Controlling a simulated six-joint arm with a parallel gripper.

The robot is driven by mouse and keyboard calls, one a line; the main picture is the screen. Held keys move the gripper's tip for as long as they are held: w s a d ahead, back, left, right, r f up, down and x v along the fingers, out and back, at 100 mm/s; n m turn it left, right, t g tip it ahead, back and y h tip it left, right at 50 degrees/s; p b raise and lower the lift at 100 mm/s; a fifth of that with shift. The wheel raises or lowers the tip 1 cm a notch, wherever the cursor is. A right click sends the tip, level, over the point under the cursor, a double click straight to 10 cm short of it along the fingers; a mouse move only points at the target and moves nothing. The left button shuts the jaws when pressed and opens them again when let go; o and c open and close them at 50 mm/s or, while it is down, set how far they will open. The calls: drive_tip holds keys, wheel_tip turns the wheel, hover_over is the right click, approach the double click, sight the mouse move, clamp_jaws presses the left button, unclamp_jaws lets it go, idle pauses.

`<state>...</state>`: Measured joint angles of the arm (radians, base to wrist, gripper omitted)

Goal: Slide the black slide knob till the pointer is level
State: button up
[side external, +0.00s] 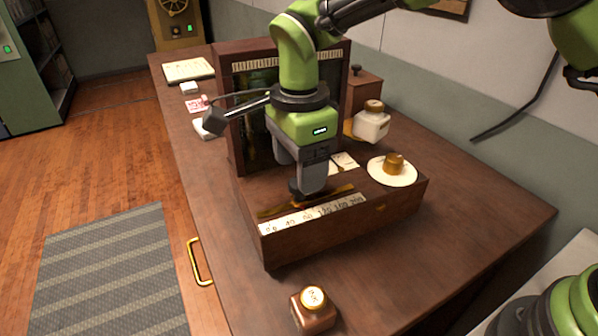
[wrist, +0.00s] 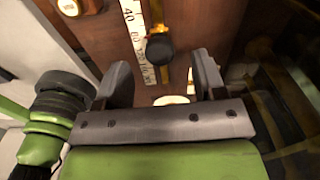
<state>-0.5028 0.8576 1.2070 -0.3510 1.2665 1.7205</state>
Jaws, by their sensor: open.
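The black slide knob (wrist: 160,47) sits on a brass slot beside a white number scale (wrist: 135,35) in the wrist view. In the side view the knob (side external: 296,190) shows dark at the fingers' lower end, above the printed scale (side external: 315,213) on the wooden box (side external: 345,228). My gripper (side external: 312,186) points down over the slot; its fingers (wrist: 163,70) stand apart, and the knob appears between their lines, just past the tips. I cannot tell whether a finger touches it. The upright framed panel (side external: 232,120) stands behind; my arm covers much of it, and I cannot make out the pointer.
A brass knob on a white disc (side external: 405,173) is on the box's right end. A white-bodied jar (side external: 371,124) stands behind it. The desk right of the box (side external: 470,215) is clear.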

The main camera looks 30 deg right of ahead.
drive_tip(key=shift+r, duration=2)
drive_tip(key=s+d+r+n+t+y, duration=0.25)
drive_tip(key=s+d+r+n, duration=0.4)
drive_tip(key=d+r, duration=0.45)
drive_tip(key=s+d+n+t, duration=0.2)
drive_tip(key=s+n, duration=0.1)
drive_tip(key=s, duration=0.4)
drive_tip(key=s+d+n+t, duration=0.2)
drive_tip(key=s+d+n, duration=0.1)
drive_tip(key=s, duration=0.4)
drive_tip(key=shift+s+d+n+t, duration=0.15)
drive_tip(key=shift+d+n+t, duration=0.2)
drive_tip(key=shift+n, duration=0.4)
drive_tip(key=shift+r+h, duration=0.1)
drive_tip(key=shift+h, duration=0.15)
drive_tip(key=shift+c, duration=0.4)
idle(1.8)
